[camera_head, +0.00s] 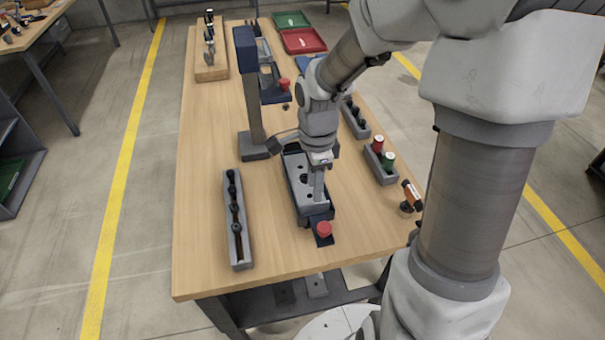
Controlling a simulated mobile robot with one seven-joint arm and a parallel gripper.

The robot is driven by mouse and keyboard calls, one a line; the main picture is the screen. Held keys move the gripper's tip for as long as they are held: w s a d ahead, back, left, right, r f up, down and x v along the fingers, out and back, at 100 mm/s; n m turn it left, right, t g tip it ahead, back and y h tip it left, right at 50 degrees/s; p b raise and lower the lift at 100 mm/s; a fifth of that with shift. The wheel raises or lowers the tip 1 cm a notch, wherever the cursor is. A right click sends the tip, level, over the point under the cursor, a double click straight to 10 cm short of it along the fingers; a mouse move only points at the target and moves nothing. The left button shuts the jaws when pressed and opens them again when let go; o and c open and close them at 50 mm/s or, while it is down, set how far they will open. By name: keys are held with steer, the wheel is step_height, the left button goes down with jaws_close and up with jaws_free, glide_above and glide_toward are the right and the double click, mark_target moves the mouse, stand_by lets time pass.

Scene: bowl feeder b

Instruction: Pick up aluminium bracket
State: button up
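My gripper (318,196) points down over the dark fixture (329,213) in the front middle of the wooden table. Its fingers are small and seen nearly edge-on, so I cannot tell whether they are open or shut, or whether they touch anything. A light grey piece with dark holes (299,178) lies in the fixture, just left of my gripper and partly hidden by it. It may be the aluminium bracket, but I cannot tell for sure.
A red button (324,229) is at the fixture's front end. A long grey tray (241,250) lies left, beside a dark post (255,110). Right are a holder with red and green items (380,176) and an orange tool (411,194).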

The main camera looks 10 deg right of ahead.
steer(key=shift+d+f, duration=0.2)
steer(key=shift+f, duration=2.75)
jaws_close()
